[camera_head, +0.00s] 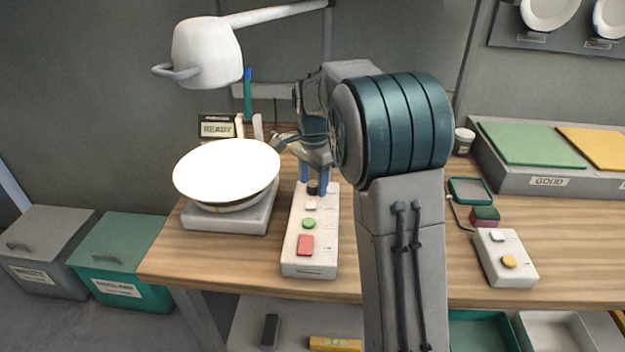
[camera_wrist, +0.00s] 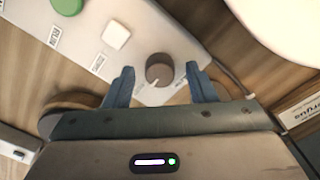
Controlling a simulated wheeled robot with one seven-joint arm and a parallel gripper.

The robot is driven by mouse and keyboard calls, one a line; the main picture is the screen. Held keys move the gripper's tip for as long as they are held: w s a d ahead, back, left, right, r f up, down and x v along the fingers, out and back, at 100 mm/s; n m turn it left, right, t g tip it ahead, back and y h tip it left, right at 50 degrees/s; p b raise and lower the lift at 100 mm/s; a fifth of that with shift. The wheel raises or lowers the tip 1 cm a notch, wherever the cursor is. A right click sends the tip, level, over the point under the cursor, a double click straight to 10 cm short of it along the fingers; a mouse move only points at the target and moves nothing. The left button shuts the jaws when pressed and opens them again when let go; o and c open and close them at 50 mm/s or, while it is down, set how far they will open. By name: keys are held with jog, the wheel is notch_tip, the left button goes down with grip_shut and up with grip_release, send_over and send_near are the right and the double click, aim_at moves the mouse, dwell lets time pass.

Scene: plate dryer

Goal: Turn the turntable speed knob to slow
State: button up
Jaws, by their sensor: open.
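The turntable speed knob (camera_wrist: 159,69) is a round dark brown dial with a pale pointer mark, at one end of a white control panel (camera_head: 301,256). In the head view the knob (camera_head: 313,187) sits at the panel's far end, just under my gripper. My gripper (camera_wrist: 158,84) is open, its two blue fingers on either side of the knob in the wrist view, with gaps visible. I cannot tell whether the fingertips reach down to the knob's height. The label print beside the knob is too small to read. The turntable (camera_head: 228,218) carries a bright white plate (camera_head: 227,170).
The panel also has a white button (camera_head: 311,206), a green button (camera_head: 308,224) and a red button (camera_head: 305,245). A lamp (camera_head: 206,52) hangs above the plate. A second control box (camera_head: 505,262) stands right of my arm. A READY display (camera_head: 217,129) stands behind the plate.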

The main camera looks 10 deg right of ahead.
jog(key=c, duration=1)
jog(key=shift+o, duration=0.2)
jog(key=shift+n, duration=0.3)
jog(key=n+p, duration=0.1)
jog(key=n, duration=0.2)
jog(key=shift+r+p, duration=0.1)
jog(key=shift+p, duration=0.25)
jog(key=n+p, duration=0.1)
jog(key=n, duration=0.4)
jog(key=n+p, duration=0.1)
jog(key=n, duration=0.3)
jog(key=shift+n, duration=0.3)
jog(key=shift+n+p, duration=0.6)
jog(key=shift+n, duration=1.7)
jog(key=shift+w, duration=0.1)
